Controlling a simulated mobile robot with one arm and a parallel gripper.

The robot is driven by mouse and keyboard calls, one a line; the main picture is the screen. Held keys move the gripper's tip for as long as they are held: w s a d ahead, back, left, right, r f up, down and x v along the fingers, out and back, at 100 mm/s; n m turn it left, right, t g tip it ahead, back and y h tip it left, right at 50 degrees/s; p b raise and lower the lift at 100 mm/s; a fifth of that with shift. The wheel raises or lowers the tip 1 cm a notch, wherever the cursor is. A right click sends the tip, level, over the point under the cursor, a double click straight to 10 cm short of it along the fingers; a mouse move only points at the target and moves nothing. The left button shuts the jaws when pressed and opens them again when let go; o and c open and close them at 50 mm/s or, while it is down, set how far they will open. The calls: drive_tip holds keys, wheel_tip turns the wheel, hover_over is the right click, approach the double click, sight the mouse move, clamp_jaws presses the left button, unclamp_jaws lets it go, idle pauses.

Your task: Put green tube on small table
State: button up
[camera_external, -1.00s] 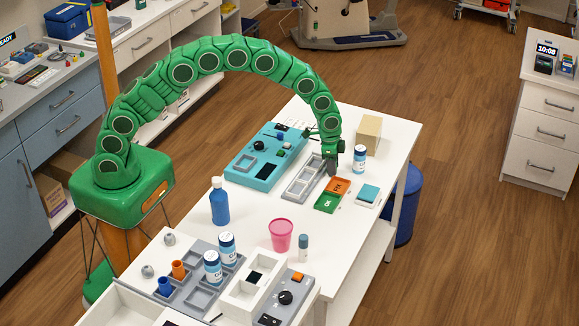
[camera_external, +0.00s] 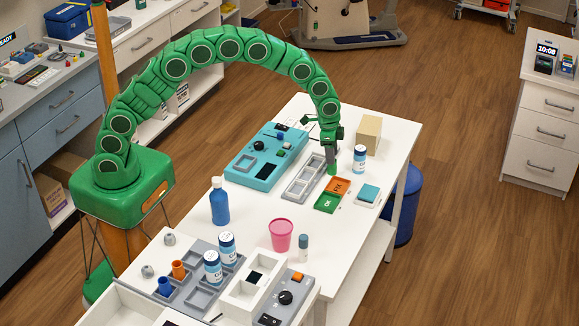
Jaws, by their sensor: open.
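A small green piece (camera_external: 332,169), likely the green tube, shows just below the fingertips of my gripper (camera_external: 330,158). It is at the right edge of a grey compartment tray (camera_external: 297,190), beside the green and orange tray marked OK (camera_external: 325,203). I cannot tell whether it touches the fingers or what it rests on. My gripper points down and is open. Its fingers hide part of the piece. The long white table (camera_external: 375,135) carries all of these. I cannot tell which surface is the small table.
A turquoise panel (camera_external: 250,172) lies left of the grey tray. A tan block (camera_external: 369,128), a white-and-blue bottle (camera_external: 360,160) and a teal-topped box (camera_external: 368,194) stand at right. A blue bottle (camera_external: 219,205) and pink cup (camera_external: 280,236) stand nearer.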

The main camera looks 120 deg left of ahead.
wheel_tip(320, 180, up, 7)
drive_tip(key=s+d+r+m, duration=0.1)
drive_tip(key=s+d+r, duration=0.35)
drive_tip(key=d, duration=0.45)
drive_tip(key=s+d+r+g+h, duration=0.1)
drive_tip(key=s+d+r, duration=0.35)
drive_tip(key=d, duration=0.45)
drive_tip(key=s+d+r+m, duration=0.1)
drive_tip(key=s+d+r, duration=0.4)
drive_tip(key=d, duration=0.4)
drive_tip(key=s+d, duration=0.4)
drive_tip(key=s, duration=0.5)
drive_tip(key=s+d+g, duration=0.1)
drive_tip(key=s+d, duration=0.4)
drive_tip(key=s, duration=0.5)
drive_tip(key=s+d+g, duration=0.1)
drive_tip(key=s+d, duration=0.3)
drive_tip(key=s, duration=0.5)
drive_tip(key=shift+s+d+y, duration=0.2)
drive_tip(key=shift+s+y, duration=0.1)
drive_tip(key=shift+s, duration=0.5)
drive_tip(key=shift+c, duration=0.3)
